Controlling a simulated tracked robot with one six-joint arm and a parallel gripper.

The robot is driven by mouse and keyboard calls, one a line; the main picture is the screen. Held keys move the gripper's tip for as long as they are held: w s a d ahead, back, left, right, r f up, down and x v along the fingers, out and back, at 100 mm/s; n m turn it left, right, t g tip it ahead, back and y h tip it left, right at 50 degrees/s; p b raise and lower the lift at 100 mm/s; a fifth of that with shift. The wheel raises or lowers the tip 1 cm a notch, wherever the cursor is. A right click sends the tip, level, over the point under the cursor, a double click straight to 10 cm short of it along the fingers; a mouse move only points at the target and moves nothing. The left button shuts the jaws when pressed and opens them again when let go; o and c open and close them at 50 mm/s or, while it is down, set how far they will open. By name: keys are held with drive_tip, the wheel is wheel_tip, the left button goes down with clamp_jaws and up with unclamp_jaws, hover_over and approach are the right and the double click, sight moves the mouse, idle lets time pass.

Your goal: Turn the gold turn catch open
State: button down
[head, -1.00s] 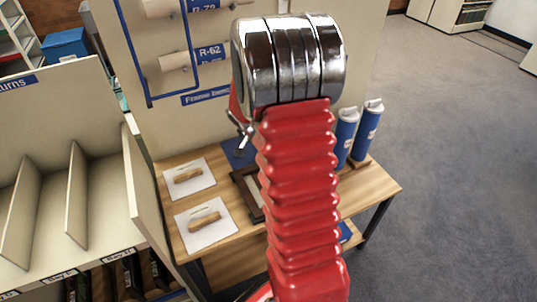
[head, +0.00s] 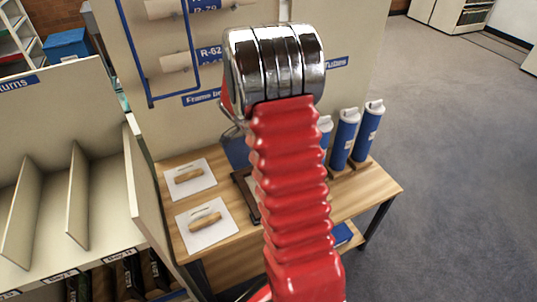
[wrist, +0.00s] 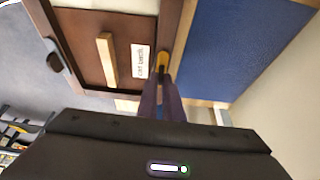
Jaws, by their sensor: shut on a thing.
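The gold turn catch (wrist: 162,60) sits at the edge of a brown wooden frame (wrist: 120,88) in the wrist view. My gripper (wrist: 160,82) is shut on it, its dark fingers narrow and close together; they hide part of the catch. The frame's back carries a white label (wrist: 140,62) and a pale wooden bar (wrist: 107,60). A dark catch (wrist: 55,62) shows at the frame's left edge. In the head view my arm covers most of the frame (head: 246,195), and the gold catch cannot be seen there.
A blue mat (wrist: 240,45) lies beside the frame. On the wooden table (head: 180,157) are two white sheets (head: 190,179) with wooden pieces. Blue tubes (head: 368,130) stand at the table's right. A cream divider (head: 145,190) rises at its left.

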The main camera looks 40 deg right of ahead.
drive_tip(key=c, duration=1.9)
unclamp_jaws()
drive_tip(key=v, duration=1.3)
drive_tip(key=shift+r, duration=0.3)
